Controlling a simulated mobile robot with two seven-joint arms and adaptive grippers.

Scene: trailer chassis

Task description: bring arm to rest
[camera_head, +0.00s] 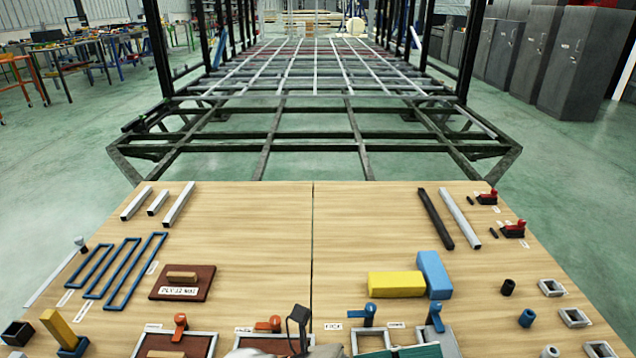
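A dark, narrow shape (299,322) with a pale grey part below it rises at the bottom edge, a little left of centre. It may be part of my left arm and gripper, but most of it is cut off by the frame. I cannot tell whether any fingers there are open or shut. No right arm or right gripper shows in the view. The wooden table (255,235) lies directly in front of me, and no gripper is seen holding anything from it.
Behind the table stands the dark trailer chassis (315,135). A yellow block (396,284) and a blue block (434,275) lie right of centre. Red- and blue-handled tools line the front. The table's middle is clear.

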